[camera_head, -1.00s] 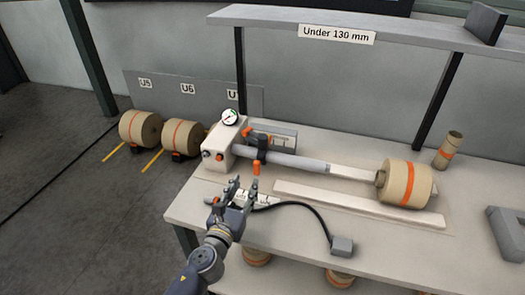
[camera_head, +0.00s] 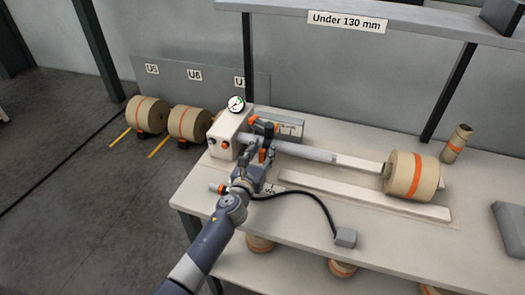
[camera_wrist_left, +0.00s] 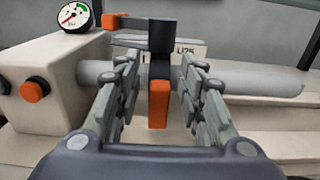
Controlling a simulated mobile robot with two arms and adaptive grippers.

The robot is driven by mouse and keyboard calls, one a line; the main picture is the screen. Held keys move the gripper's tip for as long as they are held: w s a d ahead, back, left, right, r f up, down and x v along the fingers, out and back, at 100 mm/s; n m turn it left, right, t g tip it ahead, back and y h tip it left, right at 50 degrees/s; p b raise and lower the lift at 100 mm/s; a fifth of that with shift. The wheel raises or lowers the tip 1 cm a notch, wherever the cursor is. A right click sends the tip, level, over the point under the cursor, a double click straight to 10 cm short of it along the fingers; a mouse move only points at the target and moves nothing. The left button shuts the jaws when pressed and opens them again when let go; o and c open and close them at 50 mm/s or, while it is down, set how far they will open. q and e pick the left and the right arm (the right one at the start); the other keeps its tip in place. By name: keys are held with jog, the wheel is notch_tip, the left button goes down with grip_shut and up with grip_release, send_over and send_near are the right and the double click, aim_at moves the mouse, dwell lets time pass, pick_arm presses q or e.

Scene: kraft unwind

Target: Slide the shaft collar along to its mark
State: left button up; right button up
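The shaft collar (camera_wrist_left: 159,68) is a dark ring around the grey shaft (camera_wrist_left: 250,80), with an orange lever (camera_wrist_left: 158,104) hanging at its front. In the head view the collar (camera_head: 266,143) is near the shaft's left end, partly hidden by my gripper. My left gripper (camera_head: 255,153) is at the collar. In the left wrist view its two fingers (camera_wrist_left: 160,82) stand apart, one on each side of the collar and lever, with gaps visible. I see no mark clearly on the shaft. My right gripper is not in view.
A white housing with an orange knob (camera_wrist_left: 34,90) and a gauge (camera_head: 236,103) stands left of the collar. A dark arm with an orange end (camera_wrist_left: 112,21) sits behind it. A kraft roll (camera_head: 412,176) is on the right. A black cable (camera_head: 310,197) crosses the bench front.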

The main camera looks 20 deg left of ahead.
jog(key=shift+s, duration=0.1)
pick_arm(q)
jog(key=c, duration=0.8)
grip_shut()
jog(key=shift+a+f, duration=0.1)
jog(key=shift+a, duration=1.5)
jog(key=o, duration=0.8)
grip_release()
jog(key=shift+d, duration=0.15)
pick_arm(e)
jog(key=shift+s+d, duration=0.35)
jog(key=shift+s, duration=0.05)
pick_arm(q)
jog(key=s, duration=1.2)
jog(key=shift+a, duration=0.25)
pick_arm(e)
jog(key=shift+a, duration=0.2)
